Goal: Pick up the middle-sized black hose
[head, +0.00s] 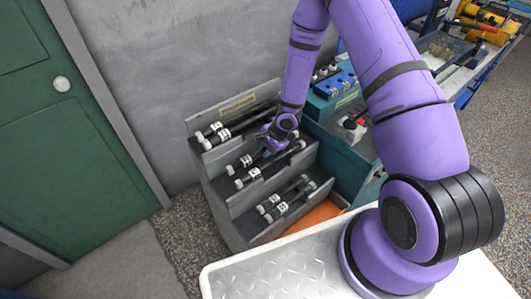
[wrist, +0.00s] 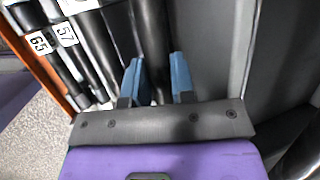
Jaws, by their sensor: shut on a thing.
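A stepped grey rack (head: 228,196) holds black hoses with pale ends and white labels, two on each of its three steps. My gripper (head: 270,140) reaches down to the middle step. In the wrist view, its two blue fingers (wrist: 158,75) stand on either side of a black hose (wrist: 154,30) and are shut on it. It appears to be the rear hose (head: 243,163) of the middle step. The front hose (head: 262,173) of that step lies beside it. Part of the held hose is hidden by my gripper.
Hoses labelled 65 (wrist: 39,43) and 57 (wrist: 66,34) lie to the left in the wrist view. A teal cabinet (head: 340,150) with a blue block (head: 338,84) stands right of the rack. A grey wall (head: 140,70) is behind it.

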